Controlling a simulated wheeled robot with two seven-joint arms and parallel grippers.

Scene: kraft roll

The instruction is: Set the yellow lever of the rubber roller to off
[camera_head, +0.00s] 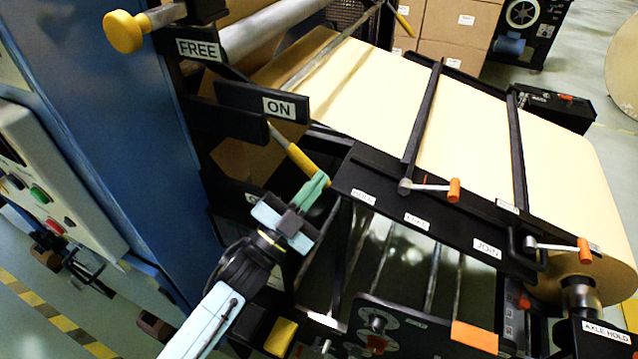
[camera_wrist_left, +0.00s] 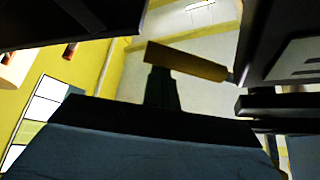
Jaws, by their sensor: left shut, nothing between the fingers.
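The yellow lever (camera_head: 302,160) has a thin metal rod and a yellow grip. It slants down to the right from just under the ON plate (camera_head: 278,108). A lower plate (camera_head: 252,199) is mostly hidden, with only an "O" readable. My left gripper (camera_head: 316,187) is shut and empty, its green fingertips at the lower end of the yellow grip. In the left wrist view the yellow grip (camera_wrist_left: 187,62) lies across the tip of the dark fingers (camera_wrist_left: 160,88). Whether they touch, I cannot tell. My right gripper is in neither view.
A blue machine column (camera_head: 120,130) stands at left, with a FREE plate (camera_head: 198,49) and a yellow knob (camera_head: 125,32). A black rail (camera_head: 430,215) with orange-handled cranks (camera_head: 453,190) lies right of my gripper, before the kraft paper sheet (camera_head: 370,90).

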